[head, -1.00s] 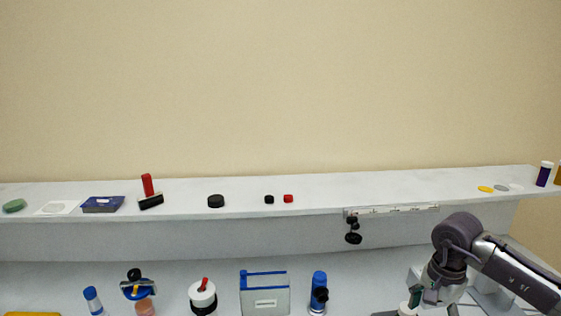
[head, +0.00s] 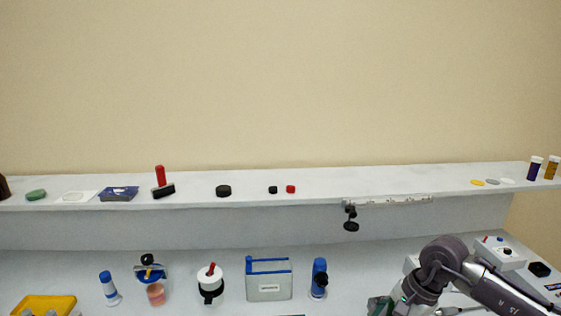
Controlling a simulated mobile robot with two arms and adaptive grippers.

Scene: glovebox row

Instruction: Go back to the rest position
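My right arm (head: 490,290) comes in from the lower right over the bench, its dark grey joint bent downward. The wrist end with my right gripper (head: 382,306) is at the bottom edge and partly cut off. Its fingers do not show clearly, and I cannot see anything held in it. My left arm and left gripper are not in view.
A long shelf (head: 420,180) with small items runs above the bench. On the bench stand a yellow tray (head: 45,304), a blue-capped bottle (head: 109,288), a white-and-black pot (head: 210,286), a blue-framed container (head: 269,282) and a blue device (head: 319,278).

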